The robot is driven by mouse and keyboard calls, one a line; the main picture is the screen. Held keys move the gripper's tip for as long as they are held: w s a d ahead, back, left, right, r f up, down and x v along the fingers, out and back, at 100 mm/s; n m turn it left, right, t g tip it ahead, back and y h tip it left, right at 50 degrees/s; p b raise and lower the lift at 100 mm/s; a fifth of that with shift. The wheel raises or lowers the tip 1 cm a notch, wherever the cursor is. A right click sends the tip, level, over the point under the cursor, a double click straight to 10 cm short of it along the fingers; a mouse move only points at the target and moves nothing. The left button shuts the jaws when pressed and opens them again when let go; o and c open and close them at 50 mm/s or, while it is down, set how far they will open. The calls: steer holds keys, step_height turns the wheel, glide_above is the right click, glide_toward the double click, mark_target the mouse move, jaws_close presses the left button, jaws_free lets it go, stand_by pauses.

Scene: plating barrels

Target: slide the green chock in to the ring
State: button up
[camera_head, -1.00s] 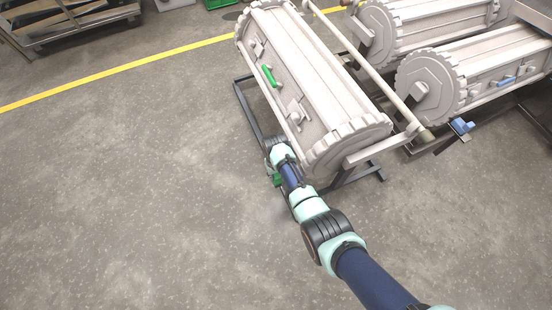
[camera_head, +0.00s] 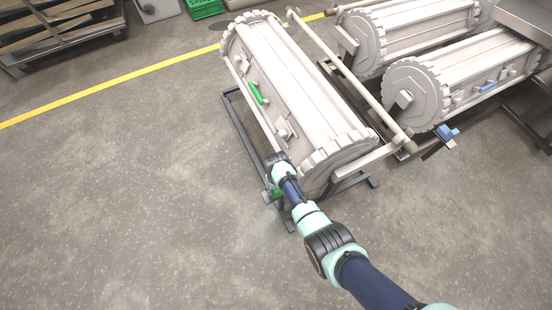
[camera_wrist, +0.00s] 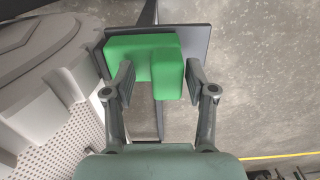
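The green chock (camera_wrist: 168,70) sits on a dark plate (camera_wrist: 199,42) in the wrist view. It has a wide part to the left and a raised block at the right. My gripper (camera_wrist: 160,70) has a finger on each side of the block. The head view shows a little green of the chock (camera_head: 277,193) beside my arm's end, low at the barrel's near end. The toothed ring (camera_head: 345,155) rims that end; its edge (camera_wrist: 62,82) is left of the chock.
The pale barrel (camera_head: 290,85) lies on a dark frame (camera_head: 238,118). A long green handle (camera_head: 257,93) is on its side. Two more barrels (camera_head: 415,92) stand at the right, with a blue chock (camera_head: 447,133) near one.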

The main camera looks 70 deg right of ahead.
steer(key=shift+w+a, duration=0.1)
steer(key=shift+r, duration=0.1)
step_height(320, 180, up, 12)
stand_by(0.4)
stand_by(0.5)
